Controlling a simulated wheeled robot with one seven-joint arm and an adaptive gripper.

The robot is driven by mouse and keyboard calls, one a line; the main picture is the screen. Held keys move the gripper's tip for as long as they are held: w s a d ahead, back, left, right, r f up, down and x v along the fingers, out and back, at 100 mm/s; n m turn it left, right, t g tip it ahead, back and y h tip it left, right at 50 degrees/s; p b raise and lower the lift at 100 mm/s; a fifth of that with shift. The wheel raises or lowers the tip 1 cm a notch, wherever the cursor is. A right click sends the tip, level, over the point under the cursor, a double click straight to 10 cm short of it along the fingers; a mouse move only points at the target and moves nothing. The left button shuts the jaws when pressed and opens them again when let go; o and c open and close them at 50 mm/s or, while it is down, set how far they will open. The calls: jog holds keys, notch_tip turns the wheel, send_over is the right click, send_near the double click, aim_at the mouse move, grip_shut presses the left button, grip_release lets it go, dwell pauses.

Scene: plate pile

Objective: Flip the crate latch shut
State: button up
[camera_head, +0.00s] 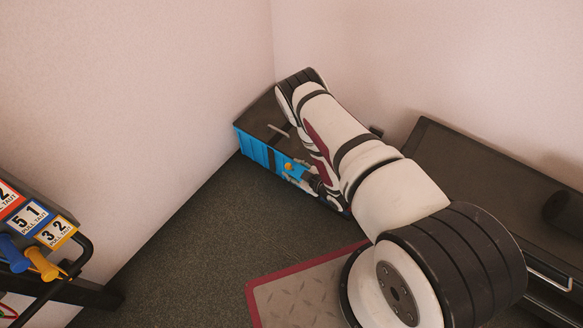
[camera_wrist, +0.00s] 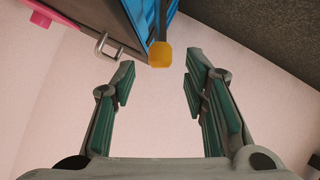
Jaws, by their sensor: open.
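The blue crate (camera_head: 257,150) with a dark top stands in the corner, partly hidden behind my arm. Its orange latch tab (camera_head: 289,166) shows on the front side, close to my gripper (camera_head: 308,180). In the wrist view, the crate's blue side (camera_wrist: 148,14) is at the top, and the orange latch tab (camera_wrist: 160,54) sticks out on a dark stem. My gripper (camera_wrist: 160,78) is open and empty there, with one finger on each side of the tab's line. The tab appears just beyond the fingertips, and I see no contact.
A metal loop handle (camera_wrist: 109,46) sits beside the tab in the wrist view. A dark bench (camera_head: 470,165) stands at right, a red-edged mat (camera_head: 300,292) lies in front, and a rack with numbered signs (camera_head: 30,218) is at left. The carpet (camera_head: 195,240) between is clear.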

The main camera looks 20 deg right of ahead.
jog(key=v, duration=0.9)
jog(key=shift+s+r, duration=0.2)
